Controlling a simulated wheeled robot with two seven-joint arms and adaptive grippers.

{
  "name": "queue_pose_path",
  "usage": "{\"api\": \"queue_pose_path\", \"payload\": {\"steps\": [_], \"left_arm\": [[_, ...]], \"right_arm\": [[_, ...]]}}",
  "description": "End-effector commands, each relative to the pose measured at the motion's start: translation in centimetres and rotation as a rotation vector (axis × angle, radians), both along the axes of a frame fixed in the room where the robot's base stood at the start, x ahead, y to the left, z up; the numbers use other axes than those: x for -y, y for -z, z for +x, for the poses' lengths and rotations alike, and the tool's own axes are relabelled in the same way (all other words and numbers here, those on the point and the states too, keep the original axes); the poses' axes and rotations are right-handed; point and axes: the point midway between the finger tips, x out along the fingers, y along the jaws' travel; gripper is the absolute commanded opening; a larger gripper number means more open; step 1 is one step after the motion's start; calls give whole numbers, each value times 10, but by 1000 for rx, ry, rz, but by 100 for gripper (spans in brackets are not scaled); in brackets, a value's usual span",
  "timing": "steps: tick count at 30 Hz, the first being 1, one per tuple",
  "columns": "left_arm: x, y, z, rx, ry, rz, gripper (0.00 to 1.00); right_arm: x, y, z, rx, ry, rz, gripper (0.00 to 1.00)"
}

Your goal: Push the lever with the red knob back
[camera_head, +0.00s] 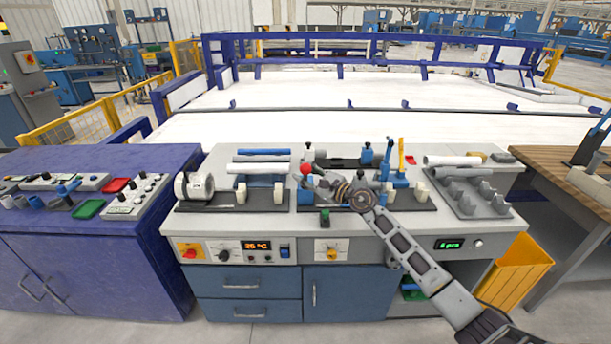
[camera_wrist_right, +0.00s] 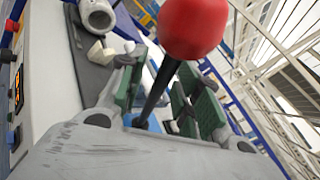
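The lever's red knob (camera_head: 306,169) stands over the middle of the workbench. In the right wrist view the knob (camera_wrist_right: 193,25) looms large at the top, on a black rod (camera_wrist_right: 158,92). My right gripper (camera_head: 321,178) reaches in from the lower right, just right of the knob. In the wrist view its green-padded fingers (camera_wrist_right: 158,80) are apart, with the rod between them and the knob beyond the fingertips. Whether a finger touches the rod is unclear. The lever's base is mostly hidden by my gripper. My left gripper is not in view.
Left of the lever lie a blue pipe (camera_head: 264,152) and a white pipe ring (camera_head: 195,186). A blue upright clamp (camera_head: 387,158) stands close on the right. White pipes (camera_head: 453,161) and a grey rack (camera_head: 470,197) are at the right end. A blue cabinet (camera_head: 75,232) adjoins on the left.

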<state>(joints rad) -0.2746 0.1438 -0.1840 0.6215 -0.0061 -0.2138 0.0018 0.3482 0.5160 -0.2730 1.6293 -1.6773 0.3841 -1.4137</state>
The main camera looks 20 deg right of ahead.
Motion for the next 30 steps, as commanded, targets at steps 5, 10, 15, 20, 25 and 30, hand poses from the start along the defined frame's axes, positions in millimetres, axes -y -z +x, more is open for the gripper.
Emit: {"api": "queue_pose_path", "payload": {"steps": [5,10,15,20,25,30], "left_arm": [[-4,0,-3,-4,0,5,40],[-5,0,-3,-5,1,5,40],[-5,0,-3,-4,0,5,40],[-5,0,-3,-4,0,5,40],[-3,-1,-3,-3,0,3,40],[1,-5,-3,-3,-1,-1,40]], "right_arm": [[0,0,0,0,0,0,27],[0,0,0,0,0,0,5],[0,0,0,0,0,0,0],[0,0,0,0,0,0,0],[1,-1,0,-3,0,0,0],[1,-3,2,-11,0,2,0]]}}
